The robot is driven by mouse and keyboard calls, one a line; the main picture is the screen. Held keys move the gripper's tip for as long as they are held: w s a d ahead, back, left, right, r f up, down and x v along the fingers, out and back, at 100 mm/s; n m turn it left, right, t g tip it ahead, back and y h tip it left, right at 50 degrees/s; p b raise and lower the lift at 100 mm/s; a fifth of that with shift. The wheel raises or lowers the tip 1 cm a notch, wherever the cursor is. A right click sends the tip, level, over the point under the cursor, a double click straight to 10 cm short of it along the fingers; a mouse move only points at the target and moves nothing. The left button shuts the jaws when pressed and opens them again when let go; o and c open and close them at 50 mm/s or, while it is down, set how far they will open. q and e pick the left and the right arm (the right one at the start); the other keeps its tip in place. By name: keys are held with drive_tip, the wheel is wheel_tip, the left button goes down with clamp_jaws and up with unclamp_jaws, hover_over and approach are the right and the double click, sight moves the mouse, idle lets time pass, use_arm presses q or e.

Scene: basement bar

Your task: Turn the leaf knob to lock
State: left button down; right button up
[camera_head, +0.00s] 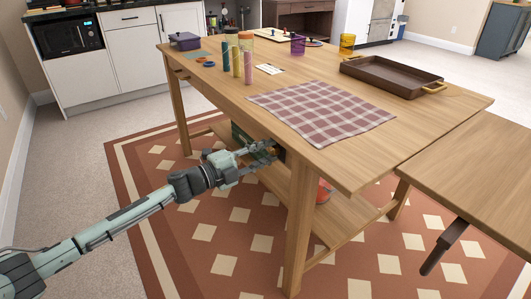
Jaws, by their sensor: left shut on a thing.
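My left gripper (264,153) reaches in from the left, under the front edge of the wooden table (230,92). It is shut on the leaf knob, a small brownish part (274,150) at the table's side below the top. The fingers hide most of the knob, and its turn angle cannot be made out. A wooden leaf (480,175) shows at the right, with a dark bar (445,245) below it. My right gripper is not in view.
A checked cloth (320,111) lies on the table near the gripper, and a brown tray (391,75) stands farther back. Several coloured containers stand at the far left. A table leg (299,225) and a lower shelf (335,215) are close to my arm.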

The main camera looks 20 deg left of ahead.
use_arm(q)
drive_tip(key=c, duration=1.2)
unclamp_jaws()
drive_tip(key=v, duration=1.2)
